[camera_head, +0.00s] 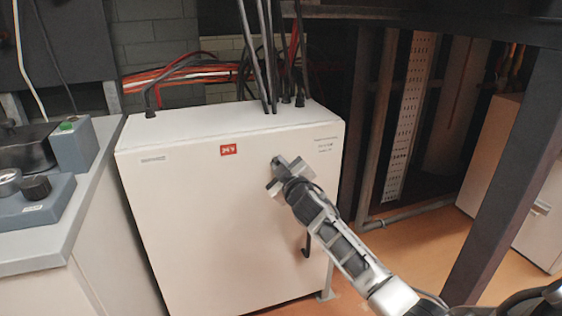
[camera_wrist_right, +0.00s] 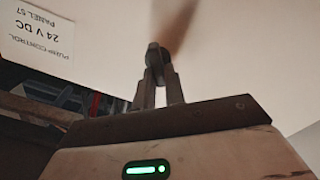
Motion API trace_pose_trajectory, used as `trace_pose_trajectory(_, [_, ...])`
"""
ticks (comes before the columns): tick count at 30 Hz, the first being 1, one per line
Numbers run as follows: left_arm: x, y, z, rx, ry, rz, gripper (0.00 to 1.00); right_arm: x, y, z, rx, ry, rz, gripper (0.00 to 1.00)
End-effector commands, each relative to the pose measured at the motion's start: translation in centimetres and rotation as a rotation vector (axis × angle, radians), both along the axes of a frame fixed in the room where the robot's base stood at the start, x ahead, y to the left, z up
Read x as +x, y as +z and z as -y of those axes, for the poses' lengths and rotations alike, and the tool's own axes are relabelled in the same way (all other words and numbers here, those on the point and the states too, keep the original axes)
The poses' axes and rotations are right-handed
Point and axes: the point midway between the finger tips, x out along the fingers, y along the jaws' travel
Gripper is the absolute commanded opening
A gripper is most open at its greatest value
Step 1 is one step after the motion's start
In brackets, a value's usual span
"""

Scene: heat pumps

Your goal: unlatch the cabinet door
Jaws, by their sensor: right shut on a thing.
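The white cabinet door (camera_head: 205,215) faces me and looks closed. My right gripper (camera_head: 277,170) is at the upper right part of the door, in front of its face. In the right wrist view, the fingers (camera_wrist_right: 156,82) are shut on a small dark latch (camera_wrist_right: 158,53) that stands out from the door. In the head view the gripper hides this latch. A dark handle (camera_head: 307,245) sits lower on the door's right side, partly beside my forearm. My left gripper is not in view.
Black cables (camera_head: 268,60) rise from the cabinet top (camera_head: 210,122). A grey bench with instruments (camera_head: 35,200) stands close on the left. A dark post (camera_head: 505,190) stands at the right. Orange floor (camera_head: 415,245) is clear between the cabinet and the post.

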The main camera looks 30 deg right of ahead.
Motion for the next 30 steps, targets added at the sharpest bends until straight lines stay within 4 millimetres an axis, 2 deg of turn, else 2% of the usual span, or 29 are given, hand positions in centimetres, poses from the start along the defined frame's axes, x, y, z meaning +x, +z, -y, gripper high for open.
trace_pose_trajectory(10, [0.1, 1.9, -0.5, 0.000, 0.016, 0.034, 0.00, 0.1, -0.3, -0.3, -0.322, 0.001, -0.078, 0.00])
trace_pose_trajectory(21, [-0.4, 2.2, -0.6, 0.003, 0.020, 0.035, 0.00, 0.1, -0.7, -0.4, -0.642, 0.001, -0.155, 0.00])
trace_pose_trajectory(30, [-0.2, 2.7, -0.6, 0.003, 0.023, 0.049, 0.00, 0.1, -0.9, -0.4, -0.813, 0.002, -0.195, 0.00])
